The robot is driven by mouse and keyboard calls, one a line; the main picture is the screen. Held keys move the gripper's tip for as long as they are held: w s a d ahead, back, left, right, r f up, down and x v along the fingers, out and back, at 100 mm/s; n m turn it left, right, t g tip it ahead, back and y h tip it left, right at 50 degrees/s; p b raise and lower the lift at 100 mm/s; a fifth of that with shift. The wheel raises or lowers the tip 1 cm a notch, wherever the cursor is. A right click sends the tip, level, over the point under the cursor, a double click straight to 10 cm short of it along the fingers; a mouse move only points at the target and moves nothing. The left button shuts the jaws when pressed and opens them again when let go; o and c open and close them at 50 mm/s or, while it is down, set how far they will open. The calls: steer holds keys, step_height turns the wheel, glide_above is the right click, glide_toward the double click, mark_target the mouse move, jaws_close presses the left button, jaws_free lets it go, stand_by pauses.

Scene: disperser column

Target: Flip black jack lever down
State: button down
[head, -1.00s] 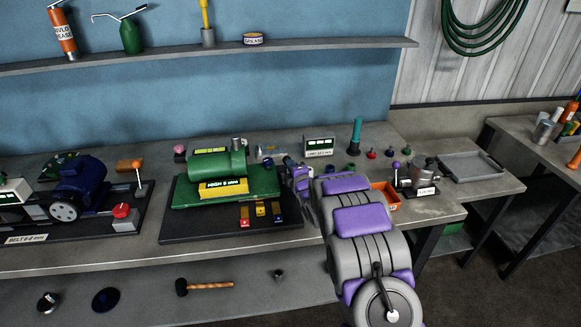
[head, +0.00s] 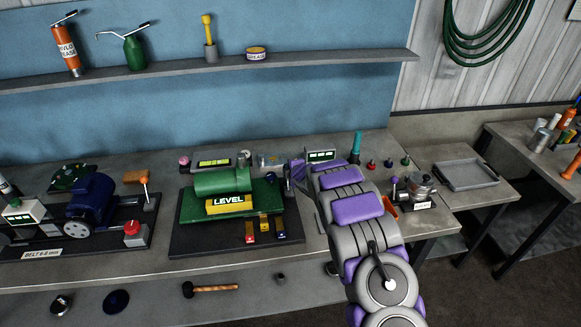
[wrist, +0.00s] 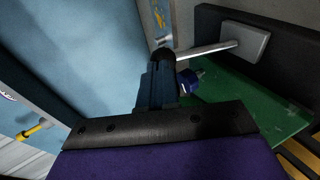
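The green machine (head: 222,182) stands on a green plate on a dark base on the bench, with a yellow sign (head: 229,204) reading LEVEL. I cannot make out a black jack lever in the head view; my arm covers the area right of the plate. My gripper (head: 298,171) is at the plate's back right corner. In the wrist view my dark gripper (wrist: 160,80) is beside a grey rod (wrist: 207,48) that runs to a pale block (wrist: 245,40). Contact and finger opening are unclear.
A blue motor (head: 90,198) on a dark base stands at the left. A small device with a purple knob (head: 395,181) and a grey tray (head: 466,173) are to the right of my arm.

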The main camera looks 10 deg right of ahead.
steer(key=shift+w+r+p, duration=0.2)
steer(key=shift+w+p, duration=0.2)
steer(key=shift+w, duration=0.1)
steer(key=shift+r, duration=0.2)
stand_by(0.4)
steer(key=w+r+v, duration=0.1)
steer(key=r+v, duration=0.1)
steer(key=v, duration=1.1)
steer(key=shift+d+r, duration=0.2)
steer(key=shift+d, duration=0.15)
steer(key=shift+a, duration=0.1)
